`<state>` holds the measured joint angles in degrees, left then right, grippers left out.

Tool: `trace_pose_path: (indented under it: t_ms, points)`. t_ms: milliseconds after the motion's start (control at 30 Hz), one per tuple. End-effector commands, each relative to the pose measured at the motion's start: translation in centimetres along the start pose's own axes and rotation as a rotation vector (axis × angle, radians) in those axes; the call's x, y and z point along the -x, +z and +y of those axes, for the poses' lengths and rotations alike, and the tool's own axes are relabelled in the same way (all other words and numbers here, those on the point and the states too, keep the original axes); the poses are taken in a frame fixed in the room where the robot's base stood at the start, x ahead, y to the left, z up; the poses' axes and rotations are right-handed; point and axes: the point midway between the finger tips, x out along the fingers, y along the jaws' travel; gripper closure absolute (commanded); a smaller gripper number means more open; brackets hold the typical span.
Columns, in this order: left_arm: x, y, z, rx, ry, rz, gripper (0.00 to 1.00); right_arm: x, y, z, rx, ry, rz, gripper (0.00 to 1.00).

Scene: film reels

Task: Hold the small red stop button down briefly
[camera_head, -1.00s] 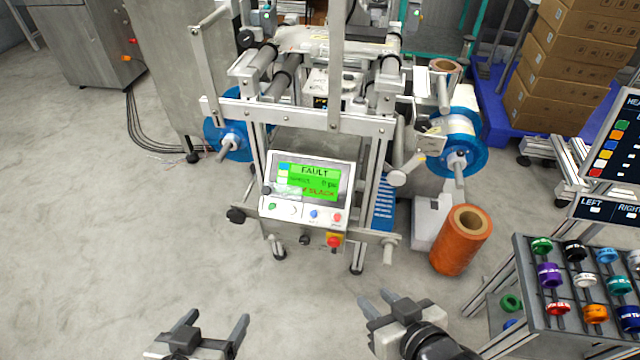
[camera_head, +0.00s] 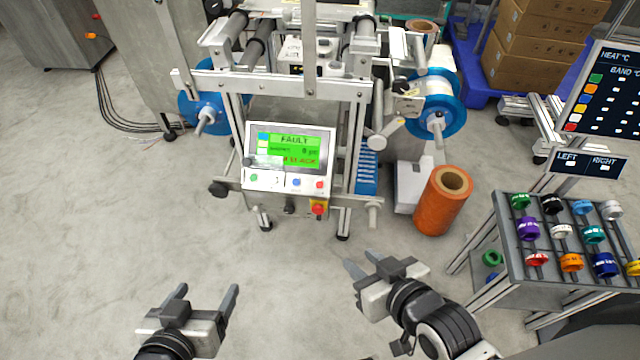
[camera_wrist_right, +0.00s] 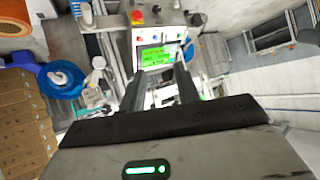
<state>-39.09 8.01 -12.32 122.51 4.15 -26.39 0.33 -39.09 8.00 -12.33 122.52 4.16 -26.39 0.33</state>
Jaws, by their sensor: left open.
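The control panel (camera_head: 272,182) of the machine has a green screen (camera_head: 288,150) reading FAULT. The small red button (camera_head: 320,185) sits at the right end of the button row below the screen. A larger red mushroom button on a yellow base (camera_head: 318,208) is just beneath it. My right gripper (camera_head: 362,263) is open and empty, in front of the panel and to its lower right, apart from it. The right wrist view shows its two fingers apart, with the panel (camera_wrist_right: 157,53) upside down beyond them. My left gripper (camera_head: 207,289) is open and empty, at the lower left.
An orange film roll (camera_head: 437,205) stands on the floor right of the machine. A rack of coloured rings (camera_head: 500,235) is at the right, below a heat display board (camera_head: 608,110). Stacked cartons (camera_head: 530,50) are behind. The floor between my grippers and the machine is clear.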

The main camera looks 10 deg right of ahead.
Motion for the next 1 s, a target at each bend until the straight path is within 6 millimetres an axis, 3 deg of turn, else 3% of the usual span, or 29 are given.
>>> trace_pose_path:
  t_ms: [33, 133, 167, 1000]
  points:
    - [0.00, 0.01, 0.00, 0.000, 0.000, 0.000, 0.25, 0.00, 0.01, 0.00, 0.000, 0.000, 0.000, 0.68]
    - [0.00, 0.01, 0.00, 0.000, 0.000, 0.000, 0.25, 0.00, 0.01, 0.00, 0.000, 0.000, 0.000, 0.96]
    - [0.01, 0.01, 0.00, 0.000, 0.000, 0.000, 0.25, 0.00, 0.01, 0.00, 0.000, 0.000, 0.000, 1.00]
    - [0.01, 0.03, 0.00, 0.000, 0.000, -0.001, 0.25, 0.00, 0.02, 0.00, 0.000, 0.000, -0.001, 1.00]
